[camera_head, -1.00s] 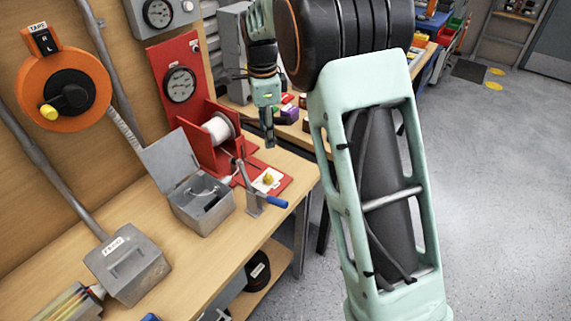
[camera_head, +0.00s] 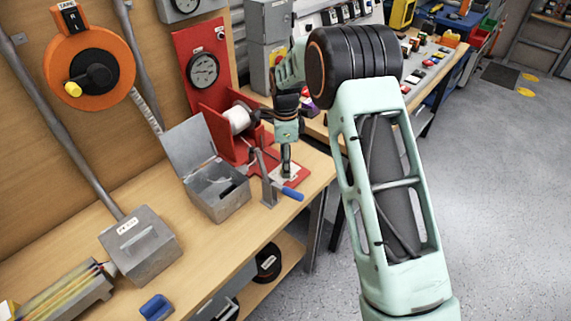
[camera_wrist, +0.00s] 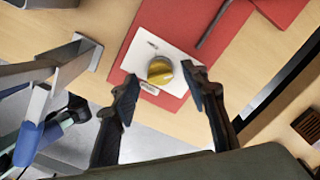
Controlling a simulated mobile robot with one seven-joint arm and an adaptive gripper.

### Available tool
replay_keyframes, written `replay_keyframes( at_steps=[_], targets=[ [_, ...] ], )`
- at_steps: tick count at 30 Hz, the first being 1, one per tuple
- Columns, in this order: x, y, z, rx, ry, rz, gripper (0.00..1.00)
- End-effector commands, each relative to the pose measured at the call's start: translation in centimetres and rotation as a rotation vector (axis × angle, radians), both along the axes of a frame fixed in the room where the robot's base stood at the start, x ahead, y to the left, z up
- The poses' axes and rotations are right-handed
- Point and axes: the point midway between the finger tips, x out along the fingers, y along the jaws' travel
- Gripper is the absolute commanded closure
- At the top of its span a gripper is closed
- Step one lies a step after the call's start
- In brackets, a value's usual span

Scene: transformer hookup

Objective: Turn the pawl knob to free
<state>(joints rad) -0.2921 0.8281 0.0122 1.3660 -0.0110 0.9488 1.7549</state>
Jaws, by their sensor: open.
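The pawl knob (camera_wrist: 160,70) is a round yellow knob on a white label plate (camera_wrist: 178,50), which sits on the red base of the winch stand. In the wrist view it lies just beyond and between the tips of my gripper (camera_wrist: 165,90). The fingers are spread apart with nothing between them, one to each side of the knob, and I see no contact. In the head view my gripper (camera_head: 286,172) points down over the plate and hides the knob. The plate's lettering is too small to read.
A red stand with a white spool (camera_head: 238,118) and a gauge (camera_head: 203,68) is behind. An open grey box (camera_head: 218,196) is to the left. The bench's right edge is close.

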Motion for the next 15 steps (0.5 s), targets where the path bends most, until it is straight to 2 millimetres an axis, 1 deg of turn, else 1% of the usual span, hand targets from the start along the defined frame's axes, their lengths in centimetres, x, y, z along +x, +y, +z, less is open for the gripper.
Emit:
replay_keyframes(
  at_steps=[4, 12, 15],
  targets=[
    [0.0, 0.0, -0.87, 0.001, -0.001, 0.0, 0.59],
    [0.01, 0.0, -0.97, 0.0, -0.001, 0.0, 0.59],
    [0.02, 0.0, -0.96, 0.0, -0.001, 0.0, 0.7]
  ],
)
